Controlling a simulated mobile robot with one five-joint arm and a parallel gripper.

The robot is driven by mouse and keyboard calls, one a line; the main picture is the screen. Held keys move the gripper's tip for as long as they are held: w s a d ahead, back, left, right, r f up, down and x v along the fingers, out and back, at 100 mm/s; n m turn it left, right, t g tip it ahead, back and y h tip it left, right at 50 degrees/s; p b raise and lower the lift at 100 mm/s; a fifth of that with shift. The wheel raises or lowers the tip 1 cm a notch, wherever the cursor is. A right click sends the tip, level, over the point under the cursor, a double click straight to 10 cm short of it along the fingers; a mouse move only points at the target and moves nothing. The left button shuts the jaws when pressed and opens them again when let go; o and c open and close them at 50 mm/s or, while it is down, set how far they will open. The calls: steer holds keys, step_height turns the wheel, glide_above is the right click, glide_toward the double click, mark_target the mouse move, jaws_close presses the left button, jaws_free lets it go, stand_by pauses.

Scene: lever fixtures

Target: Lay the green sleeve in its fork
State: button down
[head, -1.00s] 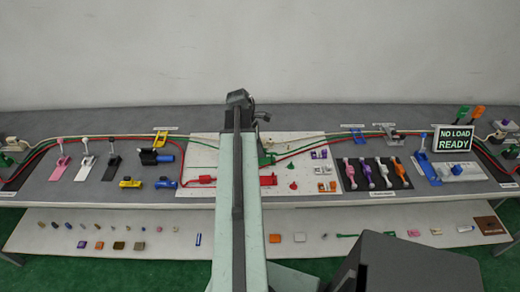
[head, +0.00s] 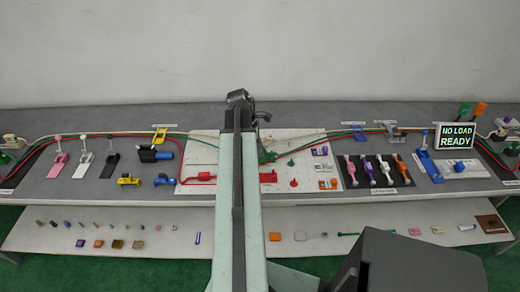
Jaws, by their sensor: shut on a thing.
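A small green piece (head: 266,156) shows just right of my arm on the white board (head: 303,146). I cannot tell whether it is the green sleeve or its fork. A green cable (head: 306,149) runs from near it to the right, beside a red one. My arm reaches up the middle of the head view and covers part of the board. My gripper is hidden behind the arm, so its fingers and anything in them cannot be seen.
A red sleeve-like piece (head: 200,177) lies on the board left of my arm. A yellow fork-like fixture (head: 160,134) stands to the left and a blue one (head: 353,131) to the right. Several coloured levers (head: 375,170) and a screen (head: 456,136) reading "NO LOAD READY" stand at right.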

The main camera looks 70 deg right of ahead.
steer(key=shift+f, duration=0.1)
steer(key=shift+f+b, duration=0.5)
steer(key=shift+b, duration=0.15)
steer(key=c, duration=0.7)
jaws_free()
steer(key=shift+c, duration=0.2)
steer(key=shift+r, duration=0.15)
step_height(320, 180, up, 7)
steer(key=p, duration=0.7)
